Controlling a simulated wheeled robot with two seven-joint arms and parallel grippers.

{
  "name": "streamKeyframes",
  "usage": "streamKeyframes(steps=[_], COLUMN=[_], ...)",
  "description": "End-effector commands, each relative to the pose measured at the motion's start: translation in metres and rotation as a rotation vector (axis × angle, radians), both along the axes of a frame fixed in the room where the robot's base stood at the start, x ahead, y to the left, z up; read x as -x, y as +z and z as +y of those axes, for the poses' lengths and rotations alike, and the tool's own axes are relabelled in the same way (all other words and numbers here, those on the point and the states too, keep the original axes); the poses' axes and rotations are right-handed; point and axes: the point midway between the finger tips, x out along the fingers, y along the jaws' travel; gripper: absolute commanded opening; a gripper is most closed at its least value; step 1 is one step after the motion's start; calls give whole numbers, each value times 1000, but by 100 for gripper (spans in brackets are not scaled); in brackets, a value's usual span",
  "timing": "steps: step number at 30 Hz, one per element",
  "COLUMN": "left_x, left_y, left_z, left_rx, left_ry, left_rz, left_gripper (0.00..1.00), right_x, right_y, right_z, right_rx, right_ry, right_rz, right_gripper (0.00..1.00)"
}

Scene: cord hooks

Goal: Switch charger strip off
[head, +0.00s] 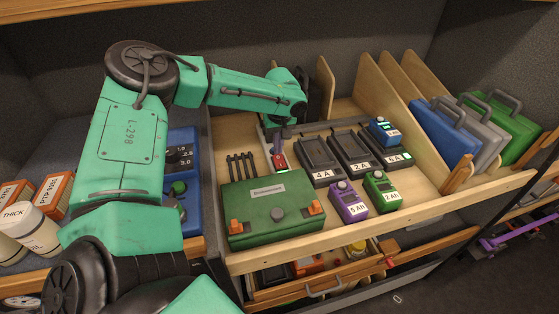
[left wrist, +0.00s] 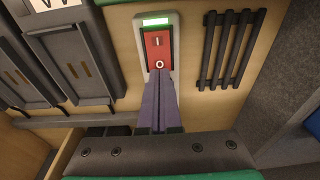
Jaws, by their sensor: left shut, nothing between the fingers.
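The charger strip (head: 316,127) runs along the back of the wooden shelf, behind the chargers. Its red rocker switch (head: 279,161) shows at the strip's left end, and larger in the left wrist view (left wrist: 158,46), with an I mark away from my fingers and an O mark near them. A green light (left wrist: 156,21) is lit beyond the rocker. My left gripper (head: 277,149) is shut and empty. Its purple fingertips (left wrist: 160,72) are at the O end of the rocker; whether they touch it I cannot tell. My right gripper is not in view.
Chargers (head: 319,160) stand right of the switch, one holding a blue battery (head: 383,131). A green case (head: 272,208) lies in front. Purple (head: 348,199) and green (head: 381,190) batteries stand near the front edge. Black slats (left wrist: 230,50) are beside the switch.

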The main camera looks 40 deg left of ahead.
Motion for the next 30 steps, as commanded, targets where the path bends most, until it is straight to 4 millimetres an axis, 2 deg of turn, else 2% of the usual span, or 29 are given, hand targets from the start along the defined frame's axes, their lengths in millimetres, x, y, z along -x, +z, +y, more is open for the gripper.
streamKeyframes(steps=[30], left_x=[0], left_y=[-7], left_z=[0], left_rx=[0], left_ry=[0], left_rz=[0], left_gripper=[0], right_x=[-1], right_y=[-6], right_z=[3], right_rx=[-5], right_ry=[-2], right_rz=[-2], right_gripper=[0])
